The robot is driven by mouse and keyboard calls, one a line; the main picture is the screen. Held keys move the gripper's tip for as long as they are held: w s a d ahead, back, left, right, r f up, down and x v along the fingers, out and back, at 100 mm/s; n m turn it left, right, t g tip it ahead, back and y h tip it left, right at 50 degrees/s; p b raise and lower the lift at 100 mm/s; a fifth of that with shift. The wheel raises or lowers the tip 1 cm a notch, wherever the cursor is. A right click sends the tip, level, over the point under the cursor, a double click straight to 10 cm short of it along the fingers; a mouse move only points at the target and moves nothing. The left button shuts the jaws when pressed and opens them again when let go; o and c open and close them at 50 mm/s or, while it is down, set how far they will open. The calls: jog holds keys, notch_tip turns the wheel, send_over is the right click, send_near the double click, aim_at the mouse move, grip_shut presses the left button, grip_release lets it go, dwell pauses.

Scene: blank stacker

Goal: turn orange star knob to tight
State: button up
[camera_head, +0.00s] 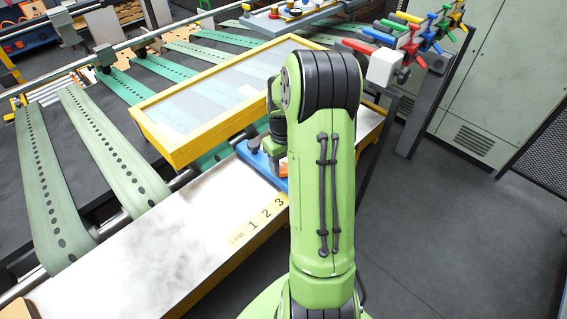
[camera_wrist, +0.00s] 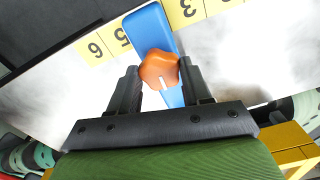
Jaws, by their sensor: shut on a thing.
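The orange star knob (camera_wrist: 158,70) sits on a blue bar (camera_wrist: 150,28) in the wrist view. A short white line shows on the knob's near side. My gripper (camera_wrist: 160,82) is shut on the knob, with one dark finger on each side of it. In the head view my green arm hides the gripper and most of the knob; part of the blue bar (camera_head: 262,163) shows just left of the arm. I cannot read any tight mark in either view.
The pale worktop (camera_head: 165,240) carries yellow number labels (camera_head: 265,217). A yellow-framed clear cover (camera_head: 215,95) stands just behind the blue bar. Green perforated belts (camera_head: 105,150) run at left. Colored handles (camera_head: 410,40) stand on a rack at upper right. Floor at right is clear.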

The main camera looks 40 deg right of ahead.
aim_at(283, 167)
jog(key=m+b, duration=0.1)
jog(key=m, duration=0.2)
jog(key=shift+w+m, duration=0.1)
jog(key=shift+m, duration=0.3)
jog(key=m+b, duration=0.1)
jog(key=m, duration=0.3)
jog(key=shift+m, duration=0.3)
jog(key=m+b, duration=0.1)
jog(key=m, duration=0.3)
jog(key=shift+m, duration=0.3)
jog(key=shift+m+b, duration=0.45)
jog(key=shift+m, duration=1.65)
jog(key=shift+r, duration=0.1)
jog(key=o, duration=1.1)
jog(key=shift+c, duration=0.2)
notch_tip(283, 167, up, 16)
jog(key=p, duration=0.1)
jog(key=shift+f, duration=0.2)
